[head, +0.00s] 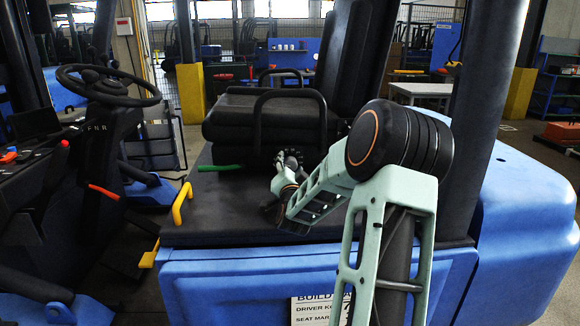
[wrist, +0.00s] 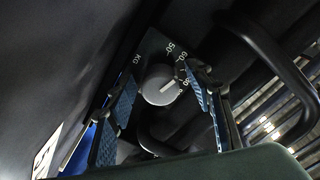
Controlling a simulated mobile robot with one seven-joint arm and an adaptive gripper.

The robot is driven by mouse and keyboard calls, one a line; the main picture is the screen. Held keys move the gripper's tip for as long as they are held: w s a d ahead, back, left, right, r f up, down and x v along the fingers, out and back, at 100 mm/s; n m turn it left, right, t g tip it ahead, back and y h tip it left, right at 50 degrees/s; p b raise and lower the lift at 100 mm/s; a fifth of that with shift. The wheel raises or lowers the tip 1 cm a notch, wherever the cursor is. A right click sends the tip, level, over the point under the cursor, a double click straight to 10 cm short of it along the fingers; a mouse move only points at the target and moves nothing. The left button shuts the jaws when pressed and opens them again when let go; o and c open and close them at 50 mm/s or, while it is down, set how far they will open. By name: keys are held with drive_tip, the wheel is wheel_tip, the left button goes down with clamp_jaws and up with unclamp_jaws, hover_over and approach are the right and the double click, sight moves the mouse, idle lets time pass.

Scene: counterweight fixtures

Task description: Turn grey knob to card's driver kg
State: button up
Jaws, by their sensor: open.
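The grey knob (wrist: 159,86) shows in the wrist view, round with a white pointer line toward the right side of its scale. White marks near it include KG, 50 and 60; the numbers further round are partly covered or hard to read. My gripper (wrist: 160,78) is open, with one blue-padded finger on each side of the knob. Contact cannot be told. In the head view my gripper (head: 288,160) is by the seat base, and the knob is hidden.
The black seat (head: 265,120) with its curved armrests stands close behind my gripper. A green lever (head: 220,168) and a yellow handle (head: 181,203) are on the left. A steering wheel (head: 108,86) stands further left. A dark armrest bar (wrist: 275,65) runs close by in the wrist view.

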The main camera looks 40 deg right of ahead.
drive_tip(key=shift+c, duration=0.4)
drive_tip(key=c, duration=1.1)
drive_tip(key=shift+m+b, duration=0.3)
drive_tip(key=shift+b, duration=0.1)
drive_tip(key=shift+f+m+b, duration=0.1)
drive_tip(key=shift+m+b, duration=0.75)
drive_tip(key=shift+m, duration=0.05)
drive_tip(key=shift+m+b, duration=1.3)
drive_tip(key=shift+m, duration=0.4)
drive_tip(key=shift+r, duration=0.2)
drive_tip(key=o, duration=1.2)
